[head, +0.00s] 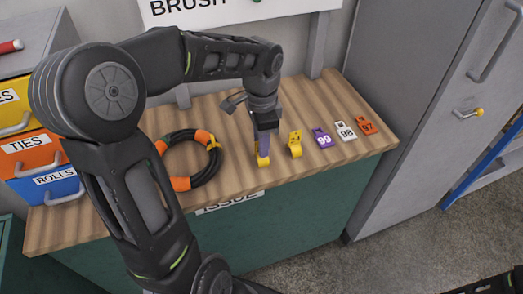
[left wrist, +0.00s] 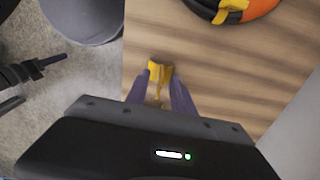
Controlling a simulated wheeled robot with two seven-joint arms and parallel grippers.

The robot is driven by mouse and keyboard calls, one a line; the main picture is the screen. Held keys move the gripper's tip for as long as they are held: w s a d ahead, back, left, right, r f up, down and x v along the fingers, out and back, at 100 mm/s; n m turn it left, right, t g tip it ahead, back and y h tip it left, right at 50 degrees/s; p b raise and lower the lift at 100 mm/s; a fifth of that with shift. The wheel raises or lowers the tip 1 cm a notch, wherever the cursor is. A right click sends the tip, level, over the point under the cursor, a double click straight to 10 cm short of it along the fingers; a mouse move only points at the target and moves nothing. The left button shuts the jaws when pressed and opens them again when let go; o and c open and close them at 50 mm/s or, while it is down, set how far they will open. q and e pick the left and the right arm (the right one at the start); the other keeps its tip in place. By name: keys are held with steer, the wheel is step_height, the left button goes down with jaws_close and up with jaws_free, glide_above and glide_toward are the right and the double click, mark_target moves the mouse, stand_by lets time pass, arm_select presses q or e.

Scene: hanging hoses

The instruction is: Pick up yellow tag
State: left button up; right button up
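A yellow tag (head: 295,145) stands on the wooden bench at the left end of the row of numbered tags. My left gripper (head: 263,158) points down near the bench's front edge, just left of this tag and apart from it. Yellow shows at its fingertips. In the left wrist view, a yellow piece (left wrist: 159,68) spans the space between the two purple-grey fingers, which stand apart at their bases. I cannot tell whether that piece is part of the fingertips or a separate tag, nor whether the fingers grip it. My right gripper is not clearly visible.
A purple tag 99 (head: 321,138), a white tag 98 (head: 345,131) and an orange tag 97 (head: 367,126) continue the row to the right. A coiled black hose (head: 171,139) with orange bands lies left of my gripper. Drawers (head: 30,145) stand left, a grey cabinet (head: 420,110) right.

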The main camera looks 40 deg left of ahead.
arm_select(q)
steer(key=shift+c, duration=0.2)
jaws_close()
stand_by(0.3)
stand_by(0.3)
